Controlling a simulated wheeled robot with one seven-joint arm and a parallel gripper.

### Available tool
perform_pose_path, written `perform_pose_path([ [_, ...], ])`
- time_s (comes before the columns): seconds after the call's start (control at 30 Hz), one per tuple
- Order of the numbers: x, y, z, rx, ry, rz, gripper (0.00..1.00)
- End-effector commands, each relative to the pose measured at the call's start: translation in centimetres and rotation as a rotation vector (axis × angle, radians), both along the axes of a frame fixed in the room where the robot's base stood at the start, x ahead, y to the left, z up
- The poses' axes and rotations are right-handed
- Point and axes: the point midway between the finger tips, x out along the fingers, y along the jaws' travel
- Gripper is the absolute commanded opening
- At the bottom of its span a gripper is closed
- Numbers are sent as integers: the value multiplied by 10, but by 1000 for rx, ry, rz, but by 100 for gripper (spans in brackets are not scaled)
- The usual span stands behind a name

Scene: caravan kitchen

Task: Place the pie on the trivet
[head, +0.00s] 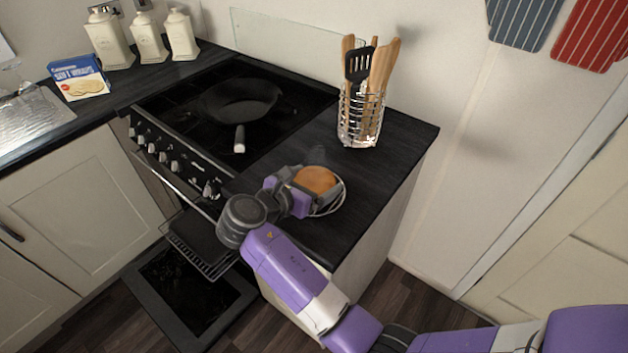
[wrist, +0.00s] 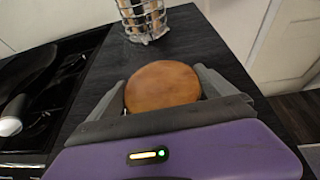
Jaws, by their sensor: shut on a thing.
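The pie (head: 316,180) is round with a golden-brown top. It is over the black counter to the right of the stove. My gripper (head: 308,182) is shut on the pie, with one finger on each side of it; the gripper also shows in the wrist view (wrist: 162,98), where the pie (wrist: 162,86) lies level between the grey fingers. The trivet (head: 341,196) shows as a thin pale wire rim at the pie's right and lower edge. Most of it is hidden under the pie and gripper. I cannot tell whether the pie touches it.
A wire utensil holder (head: 361,115) with wooden tools stands behind the pie. A frying pan (head: 240,98) sits on the stove to the left. The oven door (head: 190,290) hangs open below. The counter (head: 395,150) at the right is bare.

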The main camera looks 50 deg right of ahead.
Motion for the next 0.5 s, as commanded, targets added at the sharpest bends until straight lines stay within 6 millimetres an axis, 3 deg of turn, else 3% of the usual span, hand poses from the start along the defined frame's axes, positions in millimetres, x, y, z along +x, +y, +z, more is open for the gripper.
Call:
perform_pose_path([
  [0.1, 0, 0, -1, -1, 0, 0, 42],
  [0.13, 0, 0, -2, 0, 0, 0, 99],
  [0.5, 0, 4, 2, 0, 0, 1, 100],
])
